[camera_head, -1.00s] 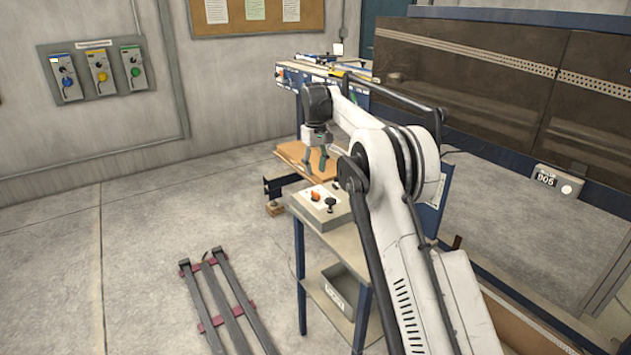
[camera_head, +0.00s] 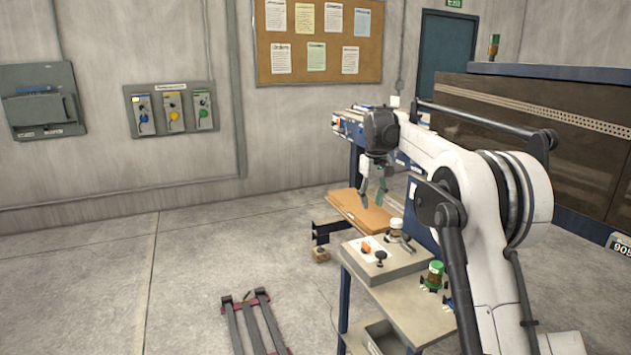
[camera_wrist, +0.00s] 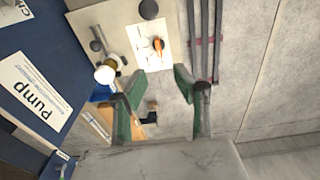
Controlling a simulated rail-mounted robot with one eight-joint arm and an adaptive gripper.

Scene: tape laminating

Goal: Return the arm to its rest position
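My gripper (camera_head: 374,197) hangs from my white arm above and behind the control box, pointing down. Its two green-padded fingers stand apart with nothing between them. In the wrist view the open fingers (camera_wrist: 160,100) are seen from above, with floor and part of the workbench below them. My arm reaches in from the right side of the head view and is bent at the elbow.
A control box (camera_head: 368,270) with an orange knob and a black knob sits on a small bench (camera_head: 415,318). A green-topped jar (camera_head: 435,274) stands beside it. A brown board (camera_head: 352,211) lies behind. Rails (camera_head: 252,322) lie on the floor. A blue-framed machine (camera_head: 585,160) is at right.

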